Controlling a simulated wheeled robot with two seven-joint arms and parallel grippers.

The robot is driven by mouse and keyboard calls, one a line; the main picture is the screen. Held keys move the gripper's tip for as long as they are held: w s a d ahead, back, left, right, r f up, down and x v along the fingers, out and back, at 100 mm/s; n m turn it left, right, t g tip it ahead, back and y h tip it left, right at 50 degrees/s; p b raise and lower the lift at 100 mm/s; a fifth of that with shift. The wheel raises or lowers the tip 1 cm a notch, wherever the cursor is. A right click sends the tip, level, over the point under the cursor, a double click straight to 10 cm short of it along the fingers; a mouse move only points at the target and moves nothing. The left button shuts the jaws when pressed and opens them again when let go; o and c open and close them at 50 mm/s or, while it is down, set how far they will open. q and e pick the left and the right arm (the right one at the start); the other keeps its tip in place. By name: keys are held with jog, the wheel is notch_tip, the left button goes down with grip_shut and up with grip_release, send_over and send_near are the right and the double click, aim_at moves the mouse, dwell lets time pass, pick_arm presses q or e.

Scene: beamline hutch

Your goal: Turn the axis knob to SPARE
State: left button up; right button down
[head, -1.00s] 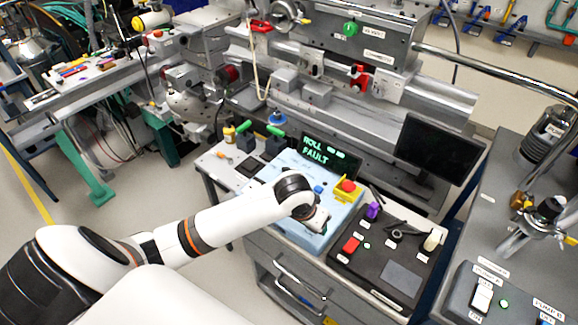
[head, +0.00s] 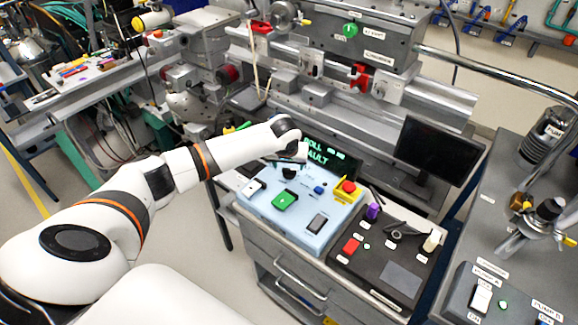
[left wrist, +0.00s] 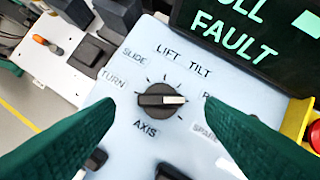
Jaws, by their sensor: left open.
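The axis knob (left wrist: 162,100) is a black dial with a white pointer line on a pale blue panel (left wrist: 130,75). Its pointer faces right, toward a label starting with R that my finger partly covers. The SPARE label (left wrist: 205,132) sits just below that one. TURN, SLIDE, LIFT and TILT run around the left and top. My left gripper (left wrist: 158,122) is open, its green fingers on either side of the knob in the picture, with no contact visible. In the head view the knob (head: 289,173) shows just below the gripper.
A screen (head: 330,155) behind the panel shows a green FAULT message. A black control box (head: 385,255) stands to the right.

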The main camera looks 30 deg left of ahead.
aim_at(289, 169)
pick_arm(q)
jog(key=shift+x, duration=1.6)
jog(key=c, duration=1)
jog(key=shift+r, duration=0.1)
